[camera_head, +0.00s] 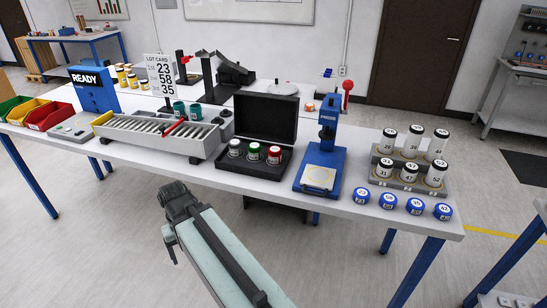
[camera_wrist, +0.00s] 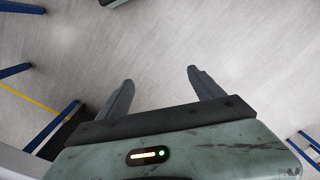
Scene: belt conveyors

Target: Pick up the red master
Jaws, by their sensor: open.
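The red master (camera_head: 274,155) is a small cylinder with a red band, standing at the right end of a row of three in an open black case (camera_head: 262,118) on the white table. A green-banded cylinder (camera_head: 253,152) and a dark-banded one (camera_head: 235,148) stand to its left. My gripper (camera_wrist: 157,76) is open and empty, with bare floor between its fingers in the wrist view. In the head view my gripper is in front of the table, left of the case and apart from it. The red master is not visible in the wrist view.
A blue press (camera_head: 322,160) stands just right of the case. A roller conveyor (camera_head: 155,132) lies to its left. Several black-and-white numbered cylinders stand on a stepped rack (camera_head: 408,180), with blue-capped pieces in front. The table's front edge (camera_head: 230,182) lies between my gripper and the case.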

